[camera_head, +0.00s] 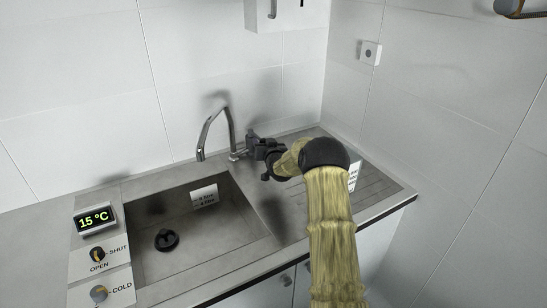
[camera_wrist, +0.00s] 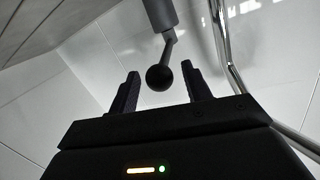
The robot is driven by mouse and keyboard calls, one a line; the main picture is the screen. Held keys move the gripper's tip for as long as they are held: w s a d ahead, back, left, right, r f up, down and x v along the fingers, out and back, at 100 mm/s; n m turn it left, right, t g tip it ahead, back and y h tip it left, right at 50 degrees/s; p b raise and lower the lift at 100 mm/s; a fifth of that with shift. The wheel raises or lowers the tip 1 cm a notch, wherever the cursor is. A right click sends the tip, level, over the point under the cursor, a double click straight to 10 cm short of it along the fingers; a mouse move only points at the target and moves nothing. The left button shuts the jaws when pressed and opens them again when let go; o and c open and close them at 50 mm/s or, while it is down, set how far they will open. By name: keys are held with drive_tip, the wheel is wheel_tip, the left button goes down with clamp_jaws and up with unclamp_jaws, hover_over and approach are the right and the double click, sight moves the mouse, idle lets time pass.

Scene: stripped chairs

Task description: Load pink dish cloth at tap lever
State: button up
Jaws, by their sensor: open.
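The tap (camera_head: 217,130) is a chrome gooseneck at the back of the sink. Its spout pipe also shows at the right of the wrist view (camera_wrist: 222,45). A thin lever with a black ball end (camera_wrist: 158,78) hangs from a grey cylinder in the wrist view. The ball shows between the two fingers of my gripper (camera_wrist: 160,70). The fingers stand apart, with gaps on both sides of the ball. In the head view my gripper (camera_head: 256,146) is just right of the tap base and hides the lever. I see no pink dish cloth in either view.
The steel sink basin (camera_head: 185,265) has a black drain plug (camera_head: 167,240) and a printed label (camera_head: 204,197). At left are a 15 °C display (camera_head: 94,219), an open/shut knob (camera_head: 97,255) and a cold knob (camera_head: 99,293). A ribbed drainboard (camera_head: 385,188) lies right, beside the tiled wall.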

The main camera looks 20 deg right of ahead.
drive_tip(key=s+a+r+b, duration=0.1)
drive_tip(key=s+r+b, duration=0.1)
drive_tip(key=s, duration=1.4)
drive_tip(key=shift+s+a+b, duration=0.15)
drive_tip(key=shift+s+b, duration=0.05)
drive_tip(key=shift+b, duration=0.6)
drive_tip(key=s+a+n+g+p, duration=0.1)
drive_tip(key=s+a+g, duration=0.3)
drive_tip(key=s, duration=0.6)
drive_tip(key=s+a+n+g+y+p, duration=0.1)
drive_tip(key=s+a+g, duration=0.4)
drive_tip(key=s, duration=0.6)
drive_tip(key=s+a+g+p, duration=0.3)
drive_tip(key=s+a+g, duration=0.2)
drive_tip(key=s, duration=0.5)
drive_tip(key=shift+s+a+f+n, duration=0.3)
drive_tip(key=shift+a+n, duration=0.1)
drive_tip(key=shift+a, duration=0.5)
